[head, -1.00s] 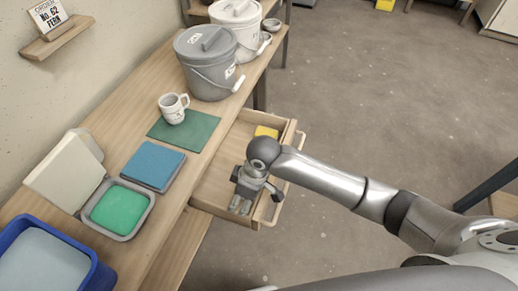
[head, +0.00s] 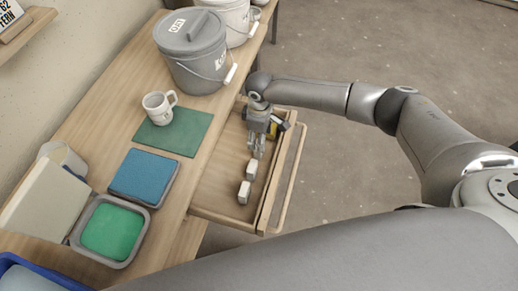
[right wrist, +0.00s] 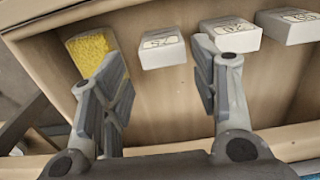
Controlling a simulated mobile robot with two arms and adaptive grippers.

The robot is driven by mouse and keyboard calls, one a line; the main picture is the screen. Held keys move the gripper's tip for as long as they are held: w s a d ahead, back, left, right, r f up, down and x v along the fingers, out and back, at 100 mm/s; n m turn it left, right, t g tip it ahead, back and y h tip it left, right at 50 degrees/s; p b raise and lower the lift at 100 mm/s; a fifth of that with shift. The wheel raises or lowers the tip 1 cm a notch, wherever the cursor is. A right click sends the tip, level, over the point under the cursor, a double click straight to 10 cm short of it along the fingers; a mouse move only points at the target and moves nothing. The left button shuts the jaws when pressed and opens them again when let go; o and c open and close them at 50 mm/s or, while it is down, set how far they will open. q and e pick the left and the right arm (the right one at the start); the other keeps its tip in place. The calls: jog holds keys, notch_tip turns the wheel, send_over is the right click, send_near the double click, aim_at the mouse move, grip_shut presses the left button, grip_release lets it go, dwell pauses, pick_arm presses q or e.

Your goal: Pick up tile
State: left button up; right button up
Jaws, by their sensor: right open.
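White tiles with dark markings lie in the open drawer. In the head view, two show, a farther tile (head: 251,169) and a nearer tile (head: 244,192). In the right wrist view, three show in a row: a left tile (right wrist: 163,51), a middle tile (right wrist: 231,35) and a right tile (right wrist: 289,26). My right gripper (head: 257,153) is over the drawer's far part, fingers pointing down. In the right wrist view, the open gripper (right wrist: 160,60) has the left tile between its fingers in the picture; the right finger overlaps the middle tile's edge. I see no grip on either. My left gripper is out of view.
The wooden drawer (head: 221,184) has raised walls and a front rail handle (head: 291,182). A yellow sponge-like block (right wrist: 92,52) is left of the tiles. On the table are a mug (head: 157,105), green mat (head: 190,137), blue pad (head: 146,176) and grey bucket (head: 197,62).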

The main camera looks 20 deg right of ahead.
notch_tip(320, 180, down, 5)
jog(key=shift+s+a+r, duration=0.1)
jog(key=shift+r, duration=0.1)
jog(key=shift+f, duration=0.25)
jog(key=shift+c, duration=0.5)
jog(key=c, duration=0.5)
jog(key=shift+c, duration=1.3)
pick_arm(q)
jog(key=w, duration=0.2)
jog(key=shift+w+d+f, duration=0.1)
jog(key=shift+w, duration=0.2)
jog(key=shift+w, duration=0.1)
pick_arm(e)
jog(key=shift+r, duration=0.1)
